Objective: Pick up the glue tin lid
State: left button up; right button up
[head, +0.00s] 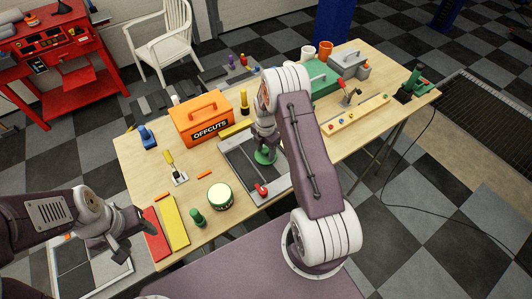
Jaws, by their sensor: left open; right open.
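A round green piece (264,156), which looks like the glue tin lid, lies on the dark grey tray (238,158) on the table. My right gripper (265,146) is open and points down right over this green piece, partly covering it. I cannot tell whether the fingers touch it. A round tin (220,196) with a cream top and green side stands to the left of the tray, near the table's front edge. My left gripper (125,236) is open and empty at the table's front left corner, beside the red block.
An orange OFFCUTS box (202,119) stands behind the tray. A red block (157,234), a yellow block (175,223) and a green bottle-like piece (197,216) are at the front left. A red-topped tool (262,189) lies at the tray's front edge.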

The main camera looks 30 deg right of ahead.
jog(key=shift+a, duration=0.1)
jog(key=shift+c, duration=1.2)
grip_shut()
jog(key=shift+r, duration=0.15)
